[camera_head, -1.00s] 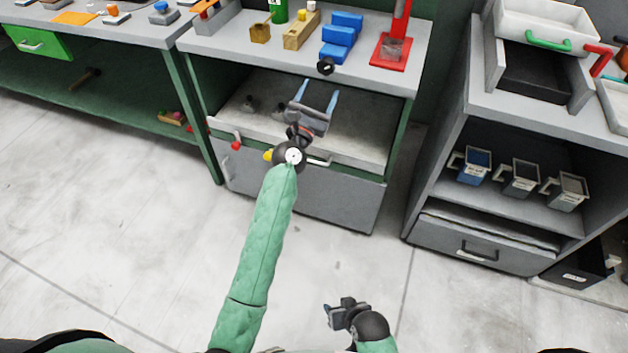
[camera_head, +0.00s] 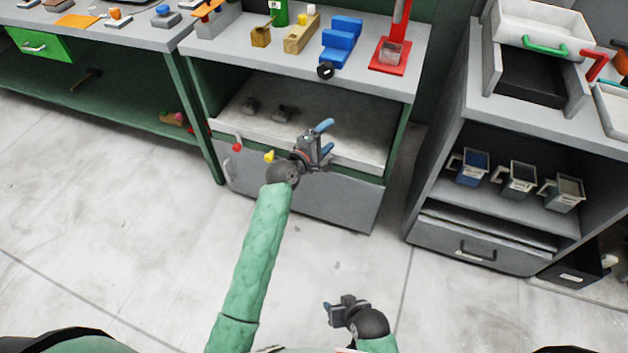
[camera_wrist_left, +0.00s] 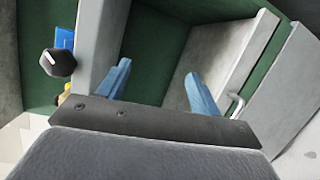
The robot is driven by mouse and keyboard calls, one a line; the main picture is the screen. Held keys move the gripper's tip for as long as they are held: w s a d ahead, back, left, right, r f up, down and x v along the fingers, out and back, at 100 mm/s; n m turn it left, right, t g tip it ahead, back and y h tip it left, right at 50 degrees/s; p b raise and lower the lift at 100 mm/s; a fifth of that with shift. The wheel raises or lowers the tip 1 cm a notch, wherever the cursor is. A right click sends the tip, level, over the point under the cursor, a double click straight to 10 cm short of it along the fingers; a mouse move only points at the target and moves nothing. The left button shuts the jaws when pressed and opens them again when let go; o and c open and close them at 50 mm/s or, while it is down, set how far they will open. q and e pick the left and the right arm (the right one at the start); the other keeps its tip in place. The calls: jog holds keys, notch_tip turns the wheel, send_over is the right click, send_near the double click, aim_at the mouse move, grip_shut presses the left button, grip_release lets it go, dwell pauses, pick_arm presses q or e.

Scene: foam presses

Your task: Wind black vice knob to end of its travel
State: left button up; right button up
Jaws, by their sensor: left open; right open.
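The blue vice (camera_head: 341,42) stands on the grey bench top (camera_head: 244,50). Its round black knob (camera_head: 325,71) faces me at the bench's front edge. In the left wrist view the black knob (camera_wrist_left: 58,62), with a white mark, is at the upper left, and part of the blue vice (camera_wrist_left: 65,38) shows behind it. My left gripper (camera_head: 326,139) is below the knob, in front of the lower shelf, apart from it. Its blue fingers (camera_wrist_left: 160,85) are spread and empty. My right gripper (camera_head: 331,310) is low in the head view, open and empty, far from the vice.
A red press (camera_head: 391,54) stands right of the vice, and wooden blocks (camera_head: 300,34) stand left. Below are a lower shelf (camera_head: 355,140), a red knob (camera_head: 237,147) and a yellow knob (camera_head: 269,156). A cabinet with jugs (camera_head: 474,168) stands right. The floor in front is clear.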

pick_arm(q)
jog(key=s+a+f+m+g+y+p, duration=0.2)
jog(key=s+f+m, duration=0.5)
jog(key=f, duration=0.4)
jog(key=shift+s+a+f+m+g+y+p, duration=0.25)
jog(key=shift+a+g+p, duration=0.3)
jog(key=shift+g, duration=0.65)
